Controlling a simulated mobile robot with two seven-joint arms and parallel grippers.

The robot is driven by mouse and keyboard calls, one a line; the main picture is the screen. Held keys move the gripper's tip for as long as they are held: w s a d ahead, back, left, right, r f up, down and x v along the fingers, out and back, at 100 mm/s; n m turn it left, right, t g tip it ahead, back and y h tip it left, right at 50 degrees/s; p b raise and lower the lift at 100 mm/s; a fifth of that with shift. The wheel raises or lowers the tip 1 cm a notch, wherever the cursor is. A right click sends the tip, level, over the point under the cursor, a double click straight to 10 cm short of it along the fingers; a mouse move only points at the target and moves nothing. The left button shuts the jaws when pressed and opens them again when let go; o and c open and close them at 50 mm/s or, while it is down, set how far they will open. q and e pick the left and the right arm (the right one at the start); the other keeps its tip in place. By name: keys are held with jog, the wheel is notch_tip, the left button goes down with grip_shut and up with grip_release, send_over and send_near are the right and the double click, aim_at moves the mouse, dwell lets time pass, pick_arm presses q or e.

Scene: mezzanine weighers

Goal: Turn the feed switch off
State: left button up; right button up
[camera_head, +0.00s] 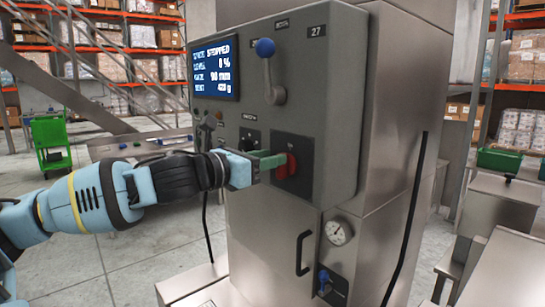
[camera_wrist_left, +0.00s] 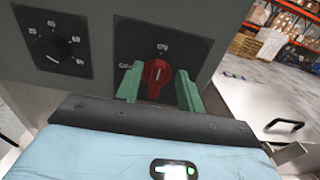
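A red rotary knob on a black plate, which looks like the feed switch (camera_head: 291,166), is on the front of the grey control box. In the left wrist view the red knob (camera_wrist_left: 156,76) has its grip bar close to upright; the small labels above and left of it are too blurred to read surely. My left gripper (camera_head: 273,161) points at the knob with its green fingers at the plate. In the wrist view the left gripper (camera_wrist_left: 158,84) is open, one finger on each side of the knob, with narrow gaps seeming to remain. My right gripper is out of view.
A blue-knobbed lever (camera_head: 266,49) and a display (camera_head: 215,69) reading STOPPED are above. A black dial (camera_wrist_left: 50,46) is left of the knob. A door handle (camera_head: 302,253), gauge (camera_head: 339,232) and small blue valve (camera_head: 324,281) are below. A green cart (camera_head: 50,140) stands far left.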

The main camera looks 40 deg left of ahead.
pick_arm(q)
jog(key=shift+w+d, duration=0.1)
jog(key=shift+w, duration=0.85)
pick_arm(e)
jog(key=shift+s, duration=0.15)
pick_arm(q)
grip_shut()
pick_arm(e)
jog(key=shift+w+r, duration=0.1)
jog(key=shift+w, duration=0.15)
